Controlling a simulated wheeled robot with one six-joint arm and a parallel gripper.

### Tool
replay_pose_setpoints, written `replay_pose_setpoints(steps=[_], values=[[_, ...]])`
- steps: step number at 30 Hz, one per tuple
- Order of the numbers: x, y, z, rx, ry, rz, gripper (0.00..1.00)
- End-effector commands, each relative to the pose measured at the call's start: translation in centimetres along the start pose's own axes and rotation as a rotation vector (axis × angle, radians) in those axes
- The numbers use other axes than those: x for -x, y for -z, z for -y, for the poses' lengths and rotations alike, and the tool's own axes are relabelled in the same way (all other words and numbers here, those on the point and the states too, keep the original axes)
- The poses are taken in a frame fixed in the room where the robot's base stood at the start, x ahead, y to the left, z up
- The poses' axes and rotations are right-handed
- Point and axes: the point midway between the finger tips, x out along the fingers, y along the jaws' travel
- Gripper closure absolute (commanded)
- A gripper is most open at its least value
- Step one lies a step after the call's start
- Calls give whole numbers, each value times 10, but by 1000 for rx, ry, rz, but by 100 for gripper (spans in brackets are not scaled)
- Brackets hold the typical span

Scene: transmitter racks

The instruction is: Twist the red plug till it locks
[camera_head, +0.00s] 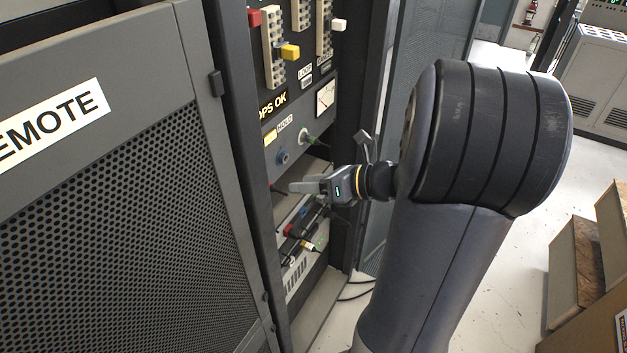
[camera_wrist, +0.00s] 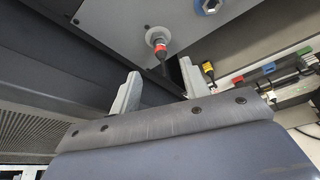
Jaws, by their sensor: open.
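The red plug (camera_wrist: 160,50) sits in a round metal socket on a grey panel, at the top middle of the wrist view. A dark body or cable runs from its lower end toward my gripper (camera_wrist: 157,86). My gripper is open, its two grey fingers spread on either side below the plug, with no visible contact. In the head view my gripper (camera_head: 290,187) reaches left into the rack below the panel with the blue socket.
A blue hexagonal socket (camera_wrist: 208,5) is right of the plug.

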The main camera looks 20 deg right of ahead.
Motion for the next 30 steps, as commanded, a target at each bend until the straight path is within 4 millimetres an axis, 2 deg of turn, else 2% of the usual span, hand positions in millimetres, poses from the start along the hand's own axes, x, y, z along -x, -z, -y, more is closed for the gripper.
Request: replay_pose_setpoints(steps=[9, 15, 21, 28, 30], values=[[-54, 1, -2, 2, -5, -4, 56], [-77, 1, -1, 3, -3, -3, 56], [-85, 1, -1, 3, -1, -3, 56], [-85, 1, -1, 4, -1, -2, 56], [-85, 1, -1, 3, -1, -2, 62]])
